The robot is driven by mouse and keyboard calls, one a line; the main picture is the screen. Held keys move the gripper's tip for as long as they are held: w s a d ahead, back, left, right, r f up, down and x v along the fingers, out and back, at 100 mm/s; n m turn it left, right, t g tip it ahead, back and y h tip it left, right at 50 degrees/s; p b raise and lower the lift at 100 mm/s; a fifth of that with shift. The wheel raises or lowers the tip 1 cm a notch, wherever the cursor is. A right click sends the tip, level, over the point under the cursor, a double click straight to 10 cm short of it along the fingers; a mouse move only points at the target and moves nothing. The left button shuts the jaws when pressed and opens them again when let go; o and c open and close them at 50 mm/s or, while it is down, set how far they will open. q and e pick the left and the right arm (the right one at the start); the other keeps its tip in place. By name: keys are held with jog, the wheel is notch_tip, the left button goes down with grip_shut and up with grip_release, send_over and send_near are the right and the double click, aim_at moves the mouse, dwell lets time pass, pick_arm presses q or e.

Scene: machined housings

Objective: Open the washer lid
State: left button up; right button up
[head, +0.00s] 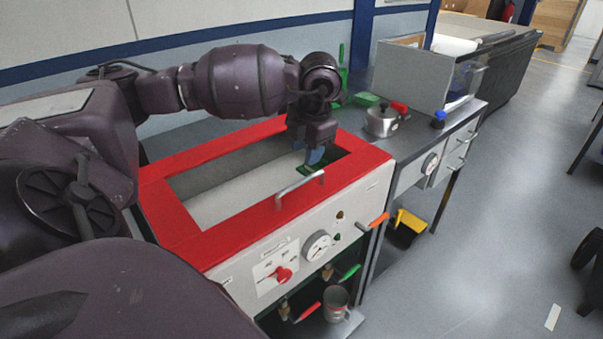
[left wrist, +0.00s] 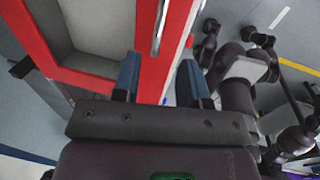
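The washer (head: 345,210) is a pale box with a red top frame around a large rectangular opening or window, through which a pale inner surface shows. The red lid frame (head: 235,219) lies flat on top. A metal bar handle (head: 300,185) is at its front edge; it also shows in the left wrist view (left wrist: 160,25). My left gripper (head: 317,155) points down over the right part of the frame, just behind the handle. In the left wrist view its blue fingers (left wrist: 157,78) are apart with nothing between them. I cannot make out my right gripper.
A dark counter adjoins the washer on the right, with a metal pot (head: 382,121), a green block (head: 366,99) and a grey box (head: 411,73). A gauge (head: 318,245), a red knob (head: 283,274) and coloured valve levers stick out at the front.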

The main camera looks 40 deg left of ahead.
aim_at(300, 182)
pick_arm(q)
jog(key=f, duration=0.3)
jog(key=a+f, duration=0.1)
jog(key=f, duration=0.5)
jog(key=shift+a, duration=0.4)
jog(key=shift+c, duration=0.2)
jog(key=shift+w, duration=0.1)
grip_shut()
